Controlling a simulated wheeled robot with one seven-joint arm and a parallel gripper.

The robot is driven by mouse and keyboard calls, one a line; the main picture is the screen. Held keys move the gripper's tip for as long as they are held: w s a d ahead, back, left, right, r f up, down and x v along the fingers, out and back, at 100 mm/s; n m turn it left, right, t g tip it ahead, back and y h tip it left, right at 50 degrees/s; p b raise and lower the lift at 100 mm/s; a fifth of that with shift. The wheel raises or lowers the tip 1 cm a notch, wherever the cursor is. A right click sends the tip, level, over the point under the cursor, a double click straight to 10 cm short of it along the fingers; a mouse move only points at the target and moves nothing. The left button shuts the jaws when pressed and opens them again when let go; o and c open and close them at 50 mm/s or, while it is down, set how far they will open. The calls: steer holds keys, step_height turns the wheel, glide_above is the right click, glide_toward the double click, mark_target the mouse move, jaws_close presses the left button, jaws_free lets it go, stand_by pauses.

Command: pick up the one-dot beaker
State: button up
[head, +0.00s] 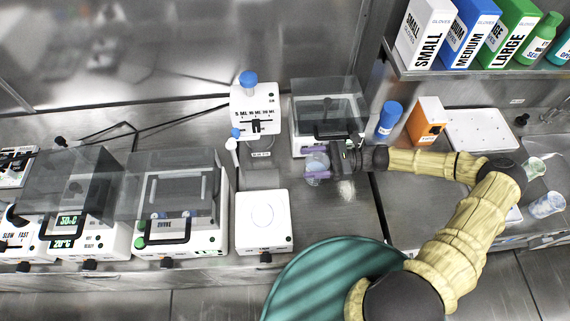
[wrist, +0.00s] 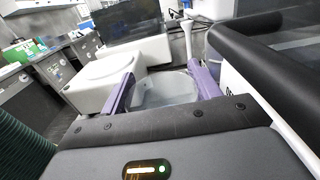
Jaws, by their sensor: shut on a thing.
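A clear beaker (head: 316,163) is between the purple fingers of my gripper (head: 318,165), above the steel bench in the head view. In the wrist view the beaker (wrist: 165,91) shows between the two purple fingers of the gripper (wrist: 163,85), which is shut on it. The beaker looks empty. No dot mark can be made out on it, so I cannot tell from the frames that it is the one-dot beaker. I cannot tell whether its base touches the bench.
A white balance with a clear hood (head: 328,110) stands just behind my gripper. A white dispenser with a blue knob (head: 256,110) and a flat white stirrer (head: 263,220) stand to the left. A blue-capped bottle (head: 389,118) and an orange box (head: 426,121) stand to the right.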

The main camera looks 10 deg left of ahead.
steer(key=b+v, duration=0.3)
steer(key=v, duration=1.2)
steer(key=shift+d, duration=0.15)
steer(key=shift+r, duration=0.15)
